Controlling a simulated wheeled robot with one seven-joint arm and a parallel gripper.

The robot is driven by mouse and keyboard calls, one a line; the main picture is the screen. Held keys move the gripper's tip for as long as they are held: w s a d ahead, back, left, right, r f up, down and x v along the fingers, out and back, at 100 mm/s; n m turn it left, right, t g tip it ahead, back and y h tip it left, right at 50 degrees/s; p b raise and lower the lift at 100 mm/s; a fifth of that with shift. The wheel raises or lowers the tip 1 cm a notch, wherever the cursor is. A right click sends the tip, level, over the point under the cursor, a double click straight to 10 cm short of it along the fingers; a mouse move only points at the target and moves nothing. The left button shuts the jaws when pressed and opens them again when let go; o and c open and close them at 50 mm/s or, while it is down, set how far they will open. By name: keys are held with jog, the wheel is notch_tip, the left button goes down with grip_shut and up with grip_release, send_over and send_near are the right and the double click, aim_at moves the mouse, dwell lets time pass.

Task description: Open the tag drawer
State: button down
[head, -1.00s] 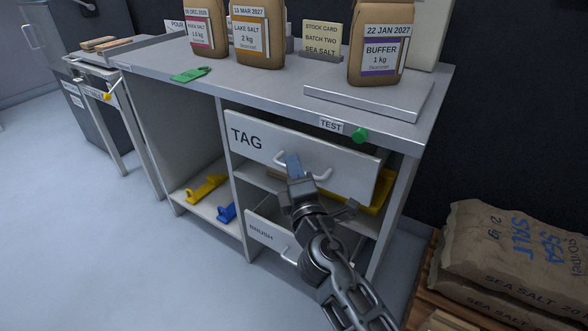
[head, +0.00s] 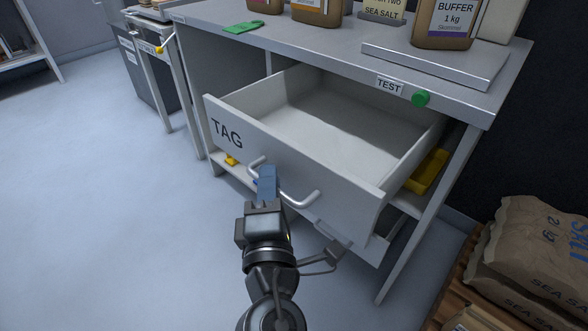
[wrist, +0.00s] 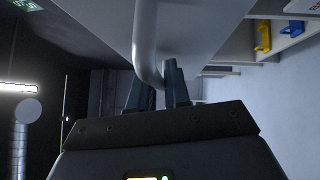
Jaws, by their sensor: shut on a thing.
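The white TAG drawer (head: 225,134) stands pulled far out of the workbench in the head view. Its inside looks empty. Its bar handle (head: 303,200) is on the front panel and also shows in the wrist view (wrist: 146,48), passing down to the fingers. My gripper (head: 266,178) is at the left part of the handle, with its blue-grey fingers shut on the handle. In the wrist view my gripper (wrist: 158,85) has one finger on each side of the bar. The gripper covers part of the handle.
Sea salt sacks (head: 535,245) lie on a pallet at the lower right. The floor to the left is clear.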

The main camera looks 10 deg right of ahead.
jog(key=shift+s+a, duration=0.5)
jog(key=shift+a, duration=0.15)
jog(key=shift+f, duration=0.1)
jog(key=c, duration=1.2)
grip_release()
jog(key=v, duration=0.7)
jog(key=shift+s+a+p, duration=0.1)
jog(key=shift+s+p, duration=0.2)
jog(key=shift+s, duration=0.05)
